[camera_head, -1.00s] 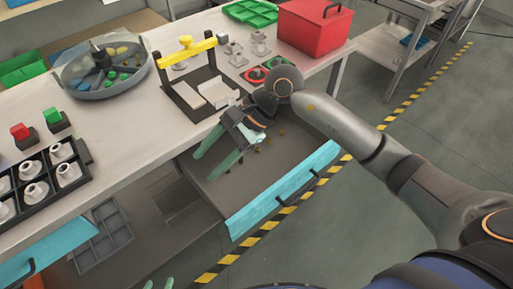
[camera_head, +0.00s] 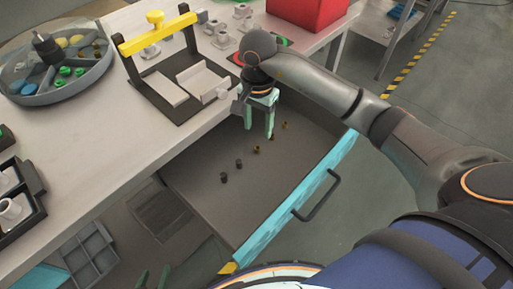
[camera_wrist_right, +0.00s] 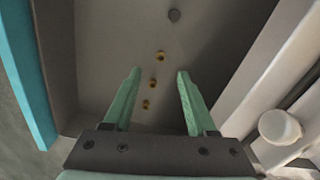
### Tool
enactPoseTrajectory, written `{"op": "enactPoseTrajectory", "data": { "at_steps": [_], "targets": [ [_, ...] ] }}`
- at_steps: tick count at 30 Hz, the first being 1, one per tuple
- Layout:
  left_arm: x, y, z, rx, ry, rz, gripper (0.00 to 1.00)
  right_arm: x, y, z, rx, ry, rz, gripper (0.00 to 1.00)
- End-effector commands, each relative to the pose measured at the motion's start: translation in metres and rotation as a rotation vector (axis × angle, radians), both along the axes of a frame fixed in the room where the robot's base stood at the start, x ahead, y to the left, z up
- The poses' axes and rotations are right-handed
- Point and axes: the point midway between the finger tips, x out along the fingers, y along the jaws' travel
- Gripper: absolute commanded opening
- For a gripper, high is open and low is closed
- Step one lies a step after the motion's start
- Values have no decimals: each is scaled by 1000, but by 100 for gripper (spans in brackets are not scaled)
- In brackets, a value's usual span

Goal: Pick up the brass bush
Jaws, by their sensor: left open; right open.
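Several small bushes lie in the open drawer (camera_head: 200,205) below the bench. One brass bush (camera_head: 256,150) lies nearest the dark ones, and two more brass pieces (camera_head: 272,136) (camera_head: 284,125) lie further right. The right wrist view shows three brass bushes (camera_wrist_right: 160,56) (camera_wrist_right: 152,83) (camera_wrist_right: 146,104) in a line. My right gripper (camera_head: 259,132) points down over the drawer, open and empty, with the brass pieces between or beyond its fingers in the wrist view (camera_wrist_right: 159,72). My left gripper (camera_head: 154,278) is open at the bottom edge, only its fingertips showing.
Two dark bushes (camera_head: 238,163) (camera_head: 223,177) lie left of the brass ones. The drawer's cyan front (camera_head: 290,208) has a dark handle. On the bench stand a yellow-barred fixture (camera_head: 155,30), a round divided tray (camera_head: 50,95) and a red box (camera_head: 305,12).

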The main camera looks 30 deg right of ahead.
Motion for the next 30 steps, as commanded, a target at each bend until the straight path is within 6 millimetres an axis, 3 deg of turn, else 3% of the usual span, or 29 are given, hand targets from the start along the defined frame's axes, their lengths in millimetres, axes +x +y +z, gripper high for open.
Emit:
{"op": "enactPoseTrajectory", "data": {
  "at_steps": [3,10,18,27,30],
  "targets": [
    [-1,1,-1,3,2,1,55,-1,1,-20,2,3,0,57],
    [0,3,-1,4,0,2,55,0,1,-37,2,2,0,57],
    [3,4,2,6,-10,5,55,0,0,-76,3,2,-1,57],
    [5,5,2,7,-12,5,55,1,0,-82,1,-1,0,57],
    [5,5,2,7,-12,5,55,1,0,-82,1,-1,0,48]
  ]
}}
